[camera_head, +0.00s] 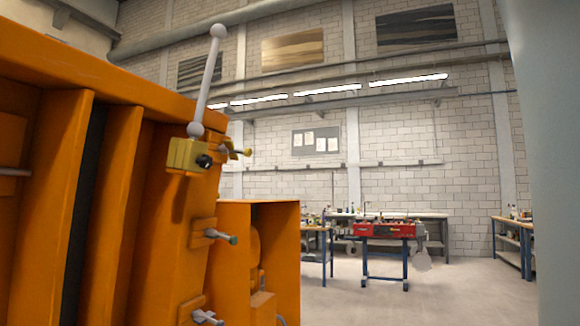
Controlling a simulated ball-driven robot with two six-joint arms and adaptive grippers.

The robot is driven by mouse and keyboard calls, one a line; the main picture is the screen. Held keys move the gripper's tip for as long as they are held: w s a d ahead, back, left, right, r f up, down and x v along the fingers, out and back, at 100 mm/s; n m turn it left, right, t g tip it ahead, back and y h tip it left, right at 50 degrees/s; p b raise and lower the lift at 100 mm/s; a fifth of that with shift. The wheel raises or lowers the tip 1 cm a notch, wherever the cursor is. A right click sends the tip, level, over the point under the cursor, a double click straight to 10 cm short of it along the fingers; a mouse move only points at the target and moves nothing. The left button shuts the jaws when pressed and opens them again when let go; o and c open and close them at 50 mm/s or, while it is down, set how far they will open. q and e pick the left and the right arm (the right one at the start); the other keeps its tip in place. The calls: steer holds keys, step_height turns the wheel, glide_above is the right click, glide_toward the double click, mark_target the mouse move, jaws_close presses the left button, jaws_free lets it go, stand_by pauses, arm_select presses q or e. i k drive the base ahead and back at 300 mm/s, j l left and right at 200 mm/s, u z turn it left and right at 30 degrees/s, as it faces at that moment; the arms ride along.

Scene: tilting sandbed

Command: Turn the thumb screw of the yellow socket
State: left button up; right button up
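The yellow socket (187,155) is mounted at the upper right edge of a large orange structure on the left. A dark round knob (204,161), which looks like a thumb screw, is on its right face. A grey rod with a ball at each end (207,82) rises from the socket, leaning slightly right. A yellow fitting (236,149) sticks out just behind the socket. Neither of my grippers is in view.
The orange structure (150,240) fills the left side, with several small grey-tipped bolts (221,236) on its right edge. A red-topped bench (385,230) and worktables stand farther back. A pale blurred surface (548,160) blocks the right edge. The floor at centre right is clear.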

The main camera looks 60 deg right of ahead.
mark_target(205, 162)
steer(key=z, duration=1.3)
